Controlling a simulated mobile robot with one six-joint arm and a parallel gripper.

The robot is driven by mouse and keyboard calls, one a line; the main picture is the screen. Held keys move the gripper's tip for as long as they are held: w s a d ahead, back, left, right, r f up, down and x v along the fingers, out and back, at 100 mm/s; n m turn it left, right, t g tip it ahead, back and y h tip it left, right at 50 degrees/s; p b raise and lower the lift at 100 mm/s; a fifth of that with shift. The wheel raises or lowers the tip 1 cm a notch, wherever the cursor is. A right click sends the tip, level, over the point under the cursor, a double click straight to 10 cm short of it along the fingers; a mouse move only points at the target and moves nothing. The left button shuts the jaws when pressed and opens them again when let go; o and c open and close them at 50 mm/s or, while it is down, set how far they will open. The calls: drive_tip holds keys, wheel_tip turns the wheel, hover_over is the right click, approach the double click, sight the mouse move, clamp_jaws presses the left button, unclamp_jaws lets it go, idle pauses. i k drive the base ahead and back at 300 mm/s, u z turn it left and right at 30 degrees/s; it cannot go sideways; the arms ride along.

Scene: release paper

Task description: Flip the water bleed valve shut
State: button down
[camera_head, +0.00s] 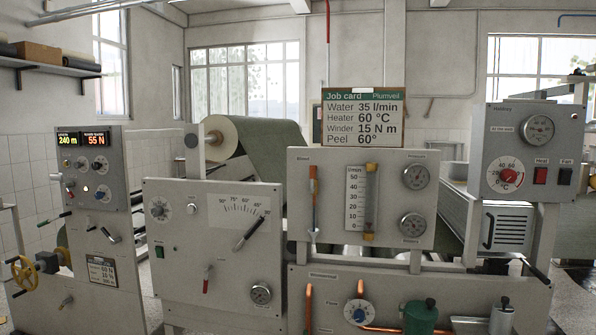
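A grey panel (290,240) in the middle carries the water gauges. My gripper is not in view.
A flow tube (361,200) and two round dials (416,177) (413,226) sit right of the fitting. The job card (363,118) stands above. The lever panel (185,240) is at left, the heater panel (518,185) at right. Copper pipes (308,306) and a green canister (420,317) sit below.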

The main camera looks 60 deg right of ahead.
sight(312, 168)
drive_tip(key=z, duration=0.15)
drive_tip(key=i, duration=0.95)
drive_tip(key=u, duration=0.15)
